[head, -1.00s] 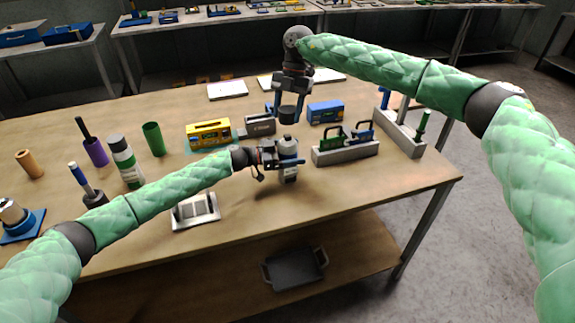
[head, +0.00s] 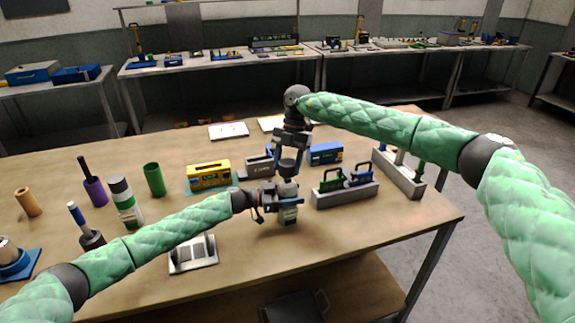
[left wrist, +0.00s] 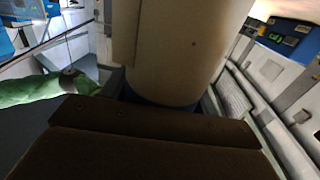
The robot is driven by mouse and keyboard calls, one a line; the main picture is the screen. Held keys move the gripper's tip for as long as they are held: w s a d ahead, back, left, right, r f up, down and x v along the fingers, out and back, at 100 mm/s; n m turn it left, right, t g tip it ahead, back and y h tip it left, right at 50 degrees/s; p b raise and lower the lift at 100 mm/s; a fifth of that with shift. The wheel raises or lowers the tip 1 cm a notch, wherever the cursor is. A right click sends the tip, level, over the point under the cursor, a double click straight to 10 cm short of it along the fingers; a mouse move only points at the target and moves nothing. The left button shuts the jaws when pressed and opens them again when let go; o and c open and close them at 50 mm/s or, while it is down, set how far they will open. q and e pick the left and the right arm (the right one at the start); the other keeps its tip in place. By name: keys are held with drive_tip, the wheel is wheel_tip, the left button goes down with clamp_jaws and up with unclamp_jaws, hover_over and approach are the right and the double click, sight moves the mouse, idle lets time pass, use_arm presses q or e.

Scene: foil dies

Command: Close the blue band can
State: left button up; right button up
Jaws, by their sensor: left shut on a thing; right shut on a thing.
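My left gripper (head: 284,200) is shut around the blue band can (head: 288,216), a small pale can, and holds it upright above the table's front part. In the left wrist view the can (left wrist: 185,45) fills the middle, with a strip of blue low on it between the jaws. My right gripper (head: 290,160) points down directly above the can. It is shut on a dark round lid (head: 288,166). The lid is just over the can's pale top; I cannot tell whether they touch.
A yellow box (head: 208,174), a grey box (head: 259,167) and a blue box (head: 325,153) stand behind. A grey rack (head: 345,195) with green and blue handles is close on the right. A metal stand (head: 194,254) lies front left. Bottles and cylinders stand further left.

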sight(287, 175)
drive_tip(key=shift+f, duration=0.55)
drive_tip(key=shift+f, duration=0.1)
drive_tip(key=shift+f, duration=0.8)
drive_tip(key=shift+f, duration=0.6)
drive_tip(key=o, duration=1)
drive_tip(key=v, duration=1.2)
